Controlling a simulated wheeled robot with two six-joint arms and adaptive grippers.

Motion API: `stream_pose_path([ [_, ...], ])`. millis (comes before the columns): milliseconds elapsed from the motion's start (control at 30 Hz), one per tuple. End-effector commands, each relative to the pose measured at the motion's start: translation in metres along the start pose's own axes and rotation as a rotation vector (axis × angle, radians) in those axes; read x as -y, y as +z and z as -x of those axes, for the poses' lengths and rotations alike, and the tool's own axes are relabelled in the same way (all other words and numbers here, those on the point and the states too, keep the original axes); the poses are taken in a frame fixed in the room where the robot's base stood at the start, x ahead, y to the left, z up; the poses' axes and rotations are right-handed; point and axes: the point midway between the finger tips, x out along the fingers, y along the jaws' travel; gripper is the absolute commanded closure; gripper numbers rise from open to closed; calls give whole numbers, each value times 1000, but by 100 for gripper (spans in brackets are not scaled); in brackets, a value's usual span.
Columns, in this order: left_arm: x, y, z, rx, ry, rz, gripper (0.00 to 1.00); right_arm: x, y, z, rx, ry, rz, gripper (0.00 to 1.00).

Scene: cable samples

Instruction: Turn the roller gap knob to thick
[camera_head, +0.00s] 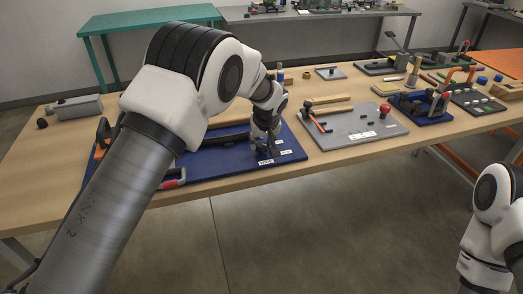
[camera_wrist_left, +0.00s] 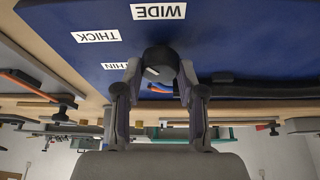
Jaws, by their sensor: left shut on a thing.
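The roller gap knob (camera_wrist_left: 161,60) is a dark round knob on a blue board (camera_wrist_left: 235,45), seen in the left wrist view. My left gripper (camera_wrist_left: 158,75) is shut on it, one finger on each side. White labels read WIDE (camera_wrist_left: 158,11), THICK (camera_wrist_left: 96,35) and THIN (camera_wrist_left: 116,66); the gripper partly covers THIN, and the writing is upside down. In the head view my left gripper (camera_head: 267,148) reaches down to the blue board (camera_head: 225,172) and hides the knob. My right gripper is out of view.
A grey board (camera_head: 345,128) with a red knob (camera_head: 385,109) and an orange-handled tool (camera_head: 316,121) lies to the right. A dark bar runs along the blue board beside the knob. A grey box (camera_head: 78,107) stands at the table's left. More tool boards fill the right end.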

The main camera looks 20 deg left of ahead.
Motion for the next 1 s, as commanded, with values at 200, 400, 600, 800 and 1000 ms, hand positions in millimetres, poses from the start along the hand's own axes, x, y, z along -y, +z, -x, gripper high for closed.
stream_pose_path([
  [200,-1,3,-5,4,-66,155,95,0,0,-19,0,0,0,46],
  [400,-1,3,-4,5,-107,250,95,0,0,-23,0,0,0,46],
  [600,-1,3,-4,6,-127,299,95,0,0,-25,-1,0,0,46],
  [800,0,3,-4,7,-133,312,95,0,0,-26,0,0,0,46],
  [1000,0,3,-4,8,-133,311,96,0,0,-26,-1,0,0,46],
])
